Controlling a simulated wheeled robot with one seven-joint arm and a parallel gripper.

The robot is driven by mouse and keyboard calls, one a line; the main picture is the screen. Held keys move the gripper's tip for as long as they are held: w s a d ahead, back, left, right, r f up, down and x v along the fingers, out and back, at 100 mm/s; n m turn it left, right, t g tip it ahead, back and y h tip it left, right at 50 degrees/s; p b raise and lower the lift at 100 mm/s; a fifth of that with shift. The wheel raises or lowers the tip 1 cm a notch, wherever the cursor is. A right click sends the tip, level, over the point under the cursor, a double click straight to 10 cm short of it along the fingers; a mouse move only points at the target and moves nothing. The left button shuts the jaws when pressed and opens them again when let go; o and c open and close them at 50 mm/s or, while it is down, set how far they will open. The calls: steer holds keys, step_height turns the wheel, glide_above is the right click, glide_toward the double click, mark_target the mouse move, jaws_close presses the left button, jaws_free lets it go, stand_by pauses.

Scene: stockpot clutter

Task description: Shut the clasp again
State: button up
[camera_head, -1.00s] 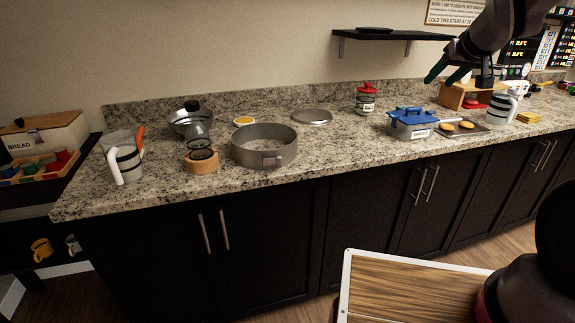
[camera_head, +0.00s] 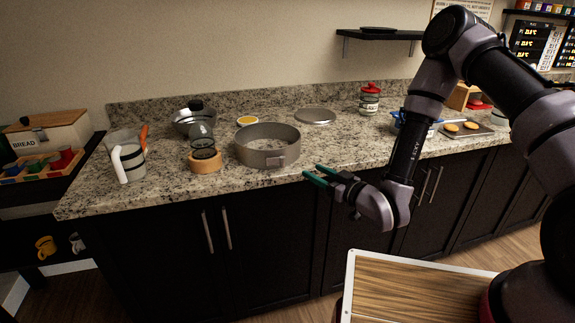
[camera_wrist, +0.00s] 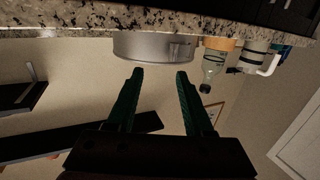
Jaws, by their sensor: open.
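A grey round pan with a tall wall (camera_head: 262,148) stands on the counter near its front edge. A small pale clasp-like plate (camera_head: 276,161) shows on the front of its wall; I cannot tell whether it is open or shut. My gripper (camera_head: 313,172) is open and empty, in front of the counter edge, to the right of the pan and apart from it. Its green fingers point left toward the pan.
A glass bottle with a wooden base (camera_head: 205,158) and a white-handled mug (camera_head: 128,162) stand left of the pan. A flat metal disc (camera_head: 315,116) lies behind it. A blue-lidded box (camera_head: 399,118) on the right is partly hidden by my arm.

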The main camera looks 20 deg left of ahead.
mark_target(284, 162)
steer(key=shift+y, duration=0.4)
steer(key=x, duration=0.3)
steer(key=s+x, duration=0.1)
steer(key=x, duration=0.3)
steer(key=a+x, duration=0.1)
steer(key=x, duration=0.2)
steer(key=shift+s+a+f, duration=0.25)
steer(key=shift+s+f, duration=0.05)
steer(key=shift+f, duration=0.1)
steer(key=shift+c, duration=0.4)
jaws_close()
